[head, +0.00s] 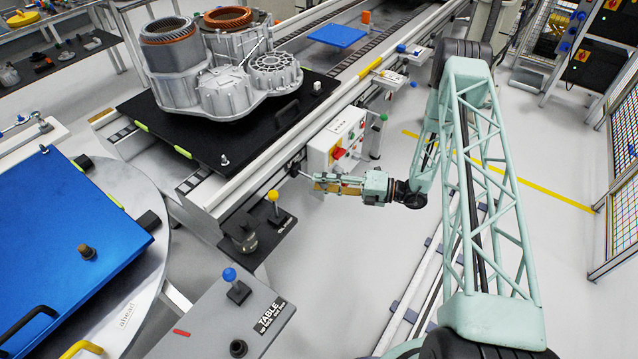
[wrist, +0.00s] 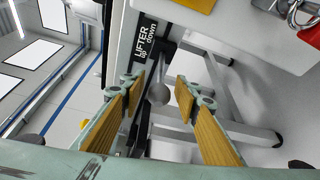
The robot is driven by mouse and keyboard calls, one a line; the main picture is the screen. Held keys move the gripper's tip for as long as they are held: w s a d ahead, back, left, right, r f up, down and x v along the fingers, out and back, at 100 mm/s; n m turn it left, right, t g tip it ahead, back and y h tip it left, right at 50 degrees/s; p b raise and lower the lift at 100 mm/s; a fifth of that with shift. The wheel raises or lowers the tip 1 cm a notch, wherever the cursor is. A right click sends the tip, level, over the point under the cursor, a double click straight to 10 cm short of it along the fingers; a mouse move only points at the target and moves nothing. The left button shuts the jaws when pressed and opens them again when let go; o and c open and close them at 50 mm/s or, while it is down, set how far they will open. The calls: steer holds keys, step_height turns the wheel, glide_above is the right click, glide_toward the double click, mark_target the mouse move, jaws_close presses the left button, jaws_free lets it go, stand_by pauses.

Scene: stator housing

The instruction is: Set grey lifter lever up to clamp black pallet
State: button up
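The grey lifter lever (wrist: 158,94) shows in the wrist view as a grey ball knob beside a black label reading LIFTER, up and down. My gripper (wrist: 160,88) is open, with its wooden-looking finger pads on either side of the ball and a gap on each side. In the head view my gripper (head: 316,182) is low in front of the conveyor edge, beside the white control box. I cannot clearly pick out the lever there. The black pallet (head: 205,141) lies on the conveyor and bears the grey stator housing (head: 225,92).
The white control box (head: 336,138) with a red knob is close to my gripper. A yellow-knobbed lever (head: 272,197) and a blue-knobbed table lever (head: 229,275) stand nearer the camera. A blue plate (head: 60,225) is on the round table. Padlocks (wrist: 305,22) hang at the wrist view's upper right.

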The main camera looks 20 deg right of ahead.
steer(key=shift+w+a, duration=0.2)
steer(key=shift+a, duration=0.2)
steer(key=shift+c, duration=0.7)
jaws_close()
